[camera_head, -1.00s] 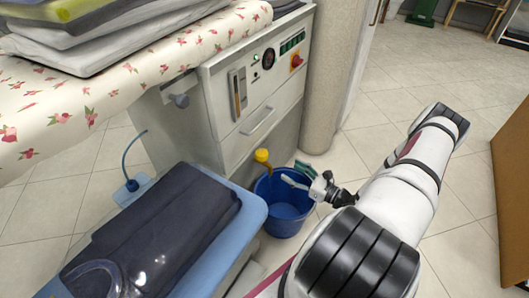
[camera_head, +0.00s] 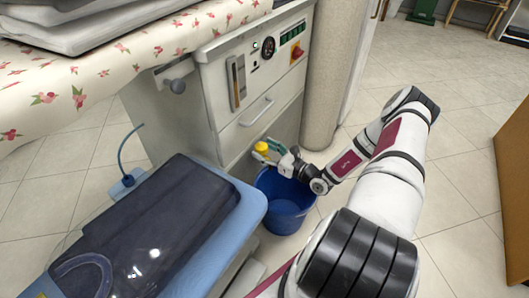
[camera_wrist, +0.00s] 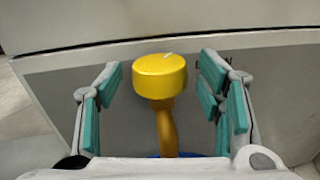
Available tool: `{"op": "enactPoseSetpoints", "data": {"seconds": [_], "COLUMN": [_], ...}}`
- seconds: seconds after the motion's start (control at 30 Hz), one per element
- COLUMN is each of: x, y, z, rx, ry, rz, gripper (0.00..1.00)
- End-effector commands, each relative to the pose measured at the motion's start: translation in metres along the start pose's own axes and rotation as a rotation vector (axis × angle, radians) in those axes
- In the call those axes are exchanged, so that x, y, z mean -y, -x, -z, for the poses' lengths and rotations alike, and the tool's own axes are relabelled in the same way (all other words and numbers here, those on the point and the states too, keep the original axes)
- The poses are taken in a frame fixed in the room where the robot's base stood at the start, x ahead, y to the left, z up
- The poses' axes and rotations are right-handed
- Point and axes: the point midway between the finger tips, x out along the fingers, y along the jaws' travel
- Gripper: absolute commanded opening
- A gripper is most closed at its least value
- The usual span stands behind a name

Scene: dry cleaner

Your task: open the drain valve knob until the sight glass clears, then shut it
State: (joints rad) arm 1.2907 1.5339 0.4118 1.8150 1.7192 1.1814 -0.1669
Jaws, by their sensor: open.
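The yellow drain valve knob (camera_head: 262,147) sits low on the front of the grey cabinet, above a blue bucket (camera_head: 285,212). In the wrist view the knob (camera_wrist: 160,76) is a round yellow cap with a pale mark on top, on a brass-coloured stem (camera_wrist: 167,128). My gripper (camera_head: 270,152) is open, its teal-padded fingers on either side of the knob with gaps on both sides; the gripper also shows in the wrist view (camera_wrist: 160,98). The sight glass (camera_head: 237,80) is a narrow upright window on the cabinet panel, with an amber-brown tint; its level is too small to read.
A pale round column (camera_head: 323,90) stands right of the cabinet, and a brown panel (camera_head: 515,190) is at the far right. Tiled floor between is clear.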

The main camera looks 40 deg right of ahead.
Motion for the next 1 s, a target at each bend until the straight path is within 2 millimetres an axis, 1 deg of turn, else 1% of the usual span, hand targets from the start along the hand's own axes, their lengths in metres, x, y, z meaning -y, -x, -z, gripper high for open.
{"op": "enactPoseSetpoints", "data": {"seconds": [0.13,0.37,0.4,0.47,0.5,0.57,0.6,0.83,1.0], "x": [-0.0002,-0.0001,-0.0001,-0.0001,-0.0001,-0.0002,-0.0003,-0.0014,-0.0034], "y": [-0.0052,-0.0054,-0.0054,-0.0053,-0.0053,-0.0053,-0.0052,-0.0052,-0.0052], "z": [-0.0001,-0.0005,-0.0005,-0.0004,-0.0004,-0.0004,-0.0004,-0.0008,-0.0022], "rx": [0.000,0.000,0.000,0.000,0.000,0.000,0.000,0.001,0.005], "ry": [0.000,0.000,0.000,0.000,0.000,0.000,0.000,-0.004,-0.007], "rz": [-0.001,0.000,0.000,0.000,0.000,-0.001,-0.001,0.013,0.070], "gripper": [0.61,0.61,0.52,0.38,0.29,0.16,0.14,0.14,0.14]}}
